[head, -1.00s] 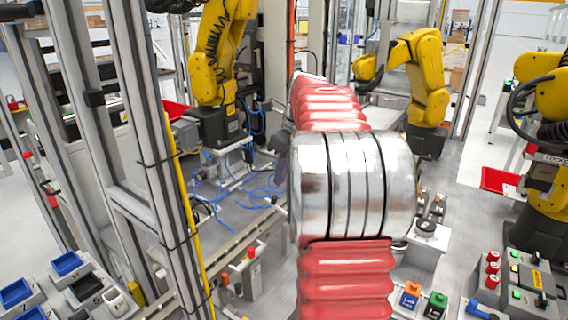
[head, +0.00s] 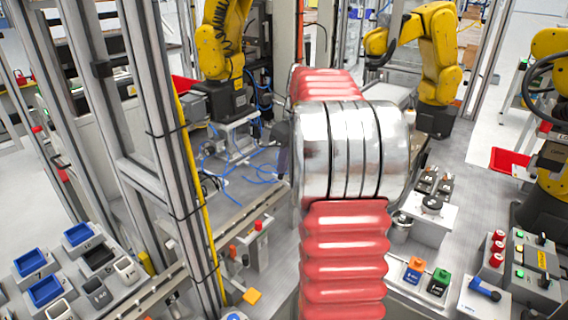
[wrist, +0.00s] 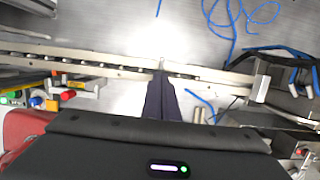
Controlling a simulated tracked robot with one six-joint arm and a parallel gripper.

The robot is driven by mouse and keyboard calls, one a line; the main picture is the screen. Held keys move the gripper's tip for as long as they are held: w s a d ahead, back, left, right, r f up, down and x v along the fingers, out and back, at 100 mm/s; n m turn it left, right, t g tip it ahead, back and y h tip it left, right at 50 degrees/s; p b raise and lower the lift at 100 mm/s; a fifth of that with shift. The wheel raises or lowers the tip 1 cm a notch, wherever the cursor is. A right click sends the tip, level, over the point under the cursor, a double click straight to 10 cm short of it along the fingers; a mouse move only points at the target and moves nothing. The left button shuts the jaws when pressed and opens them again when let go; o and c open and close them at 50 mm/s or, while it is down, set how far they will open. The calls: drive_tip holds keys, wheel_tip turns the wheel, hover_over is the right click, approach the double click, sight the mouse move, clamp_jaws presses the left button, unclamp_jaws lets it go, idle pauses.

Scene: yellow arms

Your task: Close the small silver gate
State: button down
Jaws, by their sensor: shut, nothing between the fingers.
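My gripper (wrist: 161,78) is shut and empty in the wrist view, its dark fingers pointing forward together. Their tips lie over a pale metal rail (wrist: 95,67) that crosses the picture; I cannot tell whether they touch it. A second rail length (wrist: 213,76) runs right from the fingertips to an upright end piece (wrist: 260,84). I cannot single out the small silver gate with certainty in either view. My thick red and silver arm hides much of the middle of the head view.
A yellow-edged metal frame (head: 190,200) stands at left. Yellow robot arms (head: 438,55) stand at the back and right. Switch boxes (head: 525,262) and blue bins (head: 45,290) fill the lower corners.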

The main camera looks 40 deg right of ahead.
sight(278, 176)
drive_tip(key=shift+w+a+f+g, duration=0.1)
drive_tip(key=shift+w+f+g, duration=0.25)
drive_tip(key=shift+w+g, duration=0.4)
drive_tip(key=shift+w+a+f+g, duration=0.1)
drive_tip(key=shift+w+f+g, duration=0.15)
drive_tip(key=shift+f, duration=0.05)
drive_tip(key=shift+r, duration=0.1)
wheel_tip(278, 176, up, 14)
idle(0.4)
idle(0.6)
